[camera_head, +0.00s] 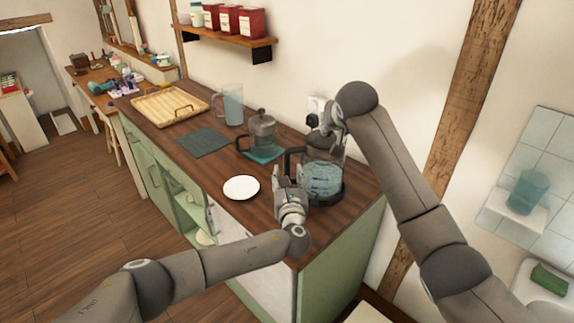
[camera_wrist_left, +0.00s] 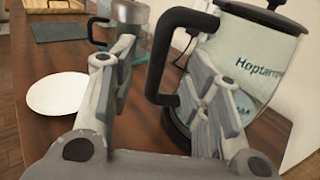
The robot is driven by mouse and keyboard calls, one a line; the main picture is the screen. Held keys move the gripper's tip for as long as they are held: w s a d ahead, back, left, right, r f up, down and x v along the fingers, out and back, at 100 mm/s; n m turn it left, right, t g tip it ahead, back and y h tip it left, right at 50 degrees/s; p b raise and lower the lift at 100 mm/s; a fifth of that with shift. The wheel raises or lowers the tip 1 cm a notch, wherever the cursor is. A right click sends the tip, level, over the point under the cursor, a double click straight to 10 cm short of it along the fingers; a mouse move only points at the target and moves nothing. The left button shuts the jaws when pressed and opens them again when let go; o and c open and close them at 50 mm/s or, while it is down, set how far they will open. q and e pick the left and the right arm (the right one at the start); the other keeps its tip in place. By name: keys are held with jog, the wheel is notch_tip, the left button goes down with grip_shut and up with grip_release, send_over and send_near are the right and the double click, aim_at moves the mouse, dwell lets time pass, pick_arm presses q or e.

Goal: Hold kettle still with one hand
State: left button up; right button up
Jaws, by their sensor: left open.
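The kettle (camera_head: 323,180) is clear with a black handle and lid. It stands upright at the counter's near right end, and in the left wrist view the kettle (camera_wrist_left: 262,55) shows lettering on its side. My left gripper (camera_head: 289,174) is open at the handle side. In the left wrist view the black handle (camera_wrist_left: 156,62) shows between the fingers of my left gripper (camera_wrist_left: 162,72), with the right finger overlapping the kettle's body. Contact cannot be told. My right gripper (camera_head: 335,122) is at the kettle's top; its fingers are too unclear to read.
A white plate (camera_head: 241,188) lies left of the kettle on the wooden counter (camera_head: 215,172). A shelf (camera_head: 226,35) holds red canisters.

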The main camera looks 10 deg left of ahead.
aim_at(287, 164)
pick_arm(q)
jog(key=shift+w+a, duration=0.15)
jog(key=shift+w, duration=1)
jog(key=shift+w+a, duration=0.2)
jog(key=shift+w, duration=0.95)
jog(key=shift+w+a, duration=0.15)
jog(key=shift+w, duration=1)
grip_shut()
